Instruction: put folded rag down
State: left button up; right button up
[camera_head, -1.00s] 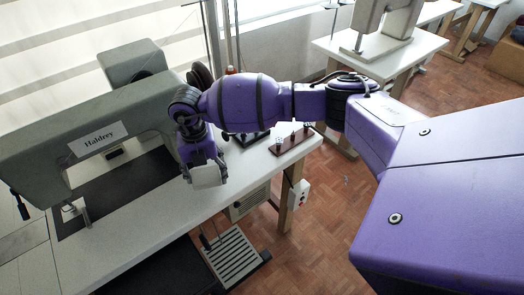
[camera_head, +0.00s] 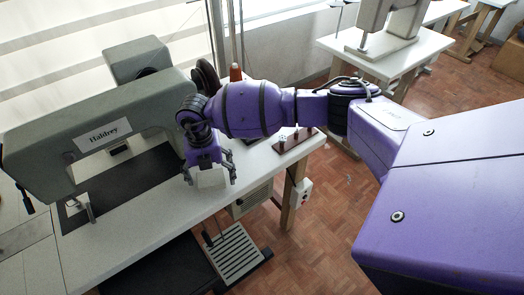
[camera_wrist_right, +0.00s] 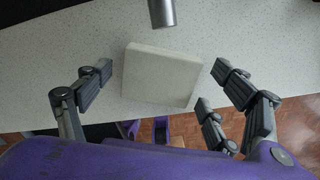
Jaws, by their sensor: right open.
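The folded rag (camera_wrist_right: 161,76) is a flat, off-white square lying on the white table (camera_wrist_right: 40,68) in the right wrist view. In the head view the rag (camera_head: 210,180) shows as a pale patch below my right gripper (camera_head: 210,178), partly blending with the tabletop. My right gripper (camera_wrist_right: 158,90) is open, its fingers spread to both sides of the rag with clear gaps between. My left gripper is not in view.
A grey sewing machine (camera_head: 60,150) labelled Haldrey stands left of my right gripper. A brown rack (camera_head: 296,140) with small pegs sits near the table's right end. A spool (camera_head: 236,73) stands behind my arm. A foot pedal (camera_head: 236,254) is below.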

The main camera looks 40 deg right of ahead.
aim_at(210, 177)
jog(key=shift+w+r, duration=0.1)
jog(key=shift+r, duration=0.3)
notch_tip(210, 177, up, 12)
jog(key=shift+f, duration=0.15)
